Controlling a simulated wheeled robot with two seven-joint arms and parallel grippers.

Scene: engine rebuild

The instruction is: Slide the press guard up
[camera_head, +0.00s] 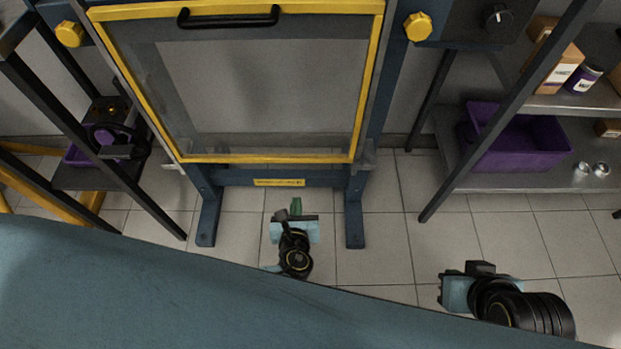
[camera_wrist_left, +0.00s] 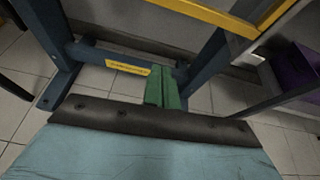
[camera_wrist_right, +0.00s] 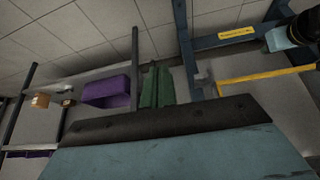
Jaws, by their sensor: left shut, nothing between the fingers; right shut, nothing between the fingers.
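The press guard (camera_head: 262,158) is a clear panel in a yellow frame, with a black handle (camera_head: 228,17) on its top bar. It hangs in front of the blue press frame (camera_head: 355,205), its bottom bar just above the lower crossbeam. My left gripper (camera_head: 296,204) is shut and empty, below and in front of the guard, apart from it. Its green fingers (camera_wrist_left: 163,88) show together in the left wrist view. My right gripper (camera_wrist_right: 157,85) is shut and empty, its fingers together in the right wrist view. In the head view its arm is low at the right, away from the guard.
Yellow knobs (camera_head: 418,26) flank the guard's top. A shelf (camera_head: 540,104) at the right holds a purple bin (camera_head: 515,140), boxes and cans. A dark rack (camera_head: 118,180) stands at the left. Tiled floor in front of the press is clear.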

